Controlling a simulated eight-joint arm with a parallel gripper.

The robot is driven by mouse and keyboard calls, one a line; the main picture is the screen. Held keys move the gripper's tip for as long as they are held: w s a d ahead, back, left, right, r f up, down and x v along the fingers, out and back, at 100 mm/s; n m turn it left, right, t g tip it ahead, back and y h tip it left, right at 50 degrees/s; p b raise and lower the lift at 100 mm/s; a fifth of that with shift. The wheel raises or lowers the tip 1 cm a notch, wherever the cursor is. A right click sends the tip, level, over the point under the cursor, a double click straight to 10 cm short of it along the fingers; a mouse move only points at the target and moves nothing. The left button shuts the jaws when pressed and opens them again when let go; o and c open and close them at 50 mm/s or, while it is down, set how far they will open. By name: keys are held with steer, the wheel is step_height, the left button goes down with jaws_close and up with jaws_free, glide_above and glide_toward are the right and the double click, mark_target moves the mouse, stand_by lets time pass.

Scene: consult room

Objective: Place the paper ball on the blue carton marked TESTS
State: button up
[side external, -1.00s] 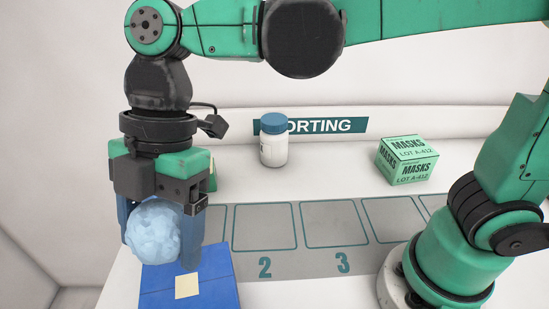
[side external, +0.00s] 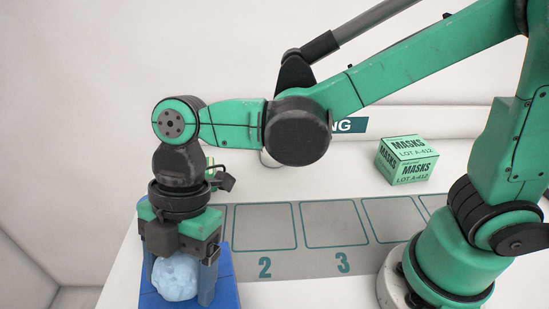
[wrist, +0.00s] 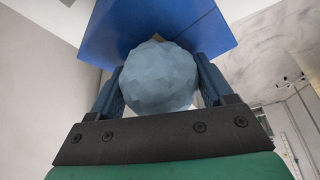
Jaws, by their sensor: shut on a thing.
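The paper ball (side external: 177,277) is pale blue and crumpled. My gripper (side external: 181,283) is shut on it, pointing down over the blue carton (side external: 227,287) at the front left of the table. In the wrist view the ball (wrist: 158,76) sits between my two fingers, with the blue carton (wrist: 205,25) just beyond it. The ball is at or very close to the carton's top; I cannot tell whether they touch. My gripper and the ball hide much of the carton, and no TESTS marking is readable.
A green MASKS box (side external: 407,160) stands at the back right. A grey strip with outlined, numbered squares (side external: 265,228) runs along the table and is empty where visible. A white bottle (side external: 268,159) is mostly hidden behind my arm.

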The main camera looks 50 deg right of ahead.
steer(key=o, duration=1.2)
steer(key=shift+o, duration=0.2)
steer(key=shift+r, duration=0.1)
steer(key=v, duration=1.2)
steer(key=d+f+m+t+h, duration=0.2)
steer(key=d+f+m+t, duration=0.2)
steer(key=d+m, duration=0.6)
steer(key=w+d+f+m+t+h, duration=0.1)
steer(key=d+f+m+t, duration=0.3)
steer(key=d+m, duration=0.6)
steer(key=m+t+h, duration=0.1)
steer(key=m, duration=0.1)
steer(key=shift+f+m, duration=0.2)
steer(key=shift+m, duration=0.1)
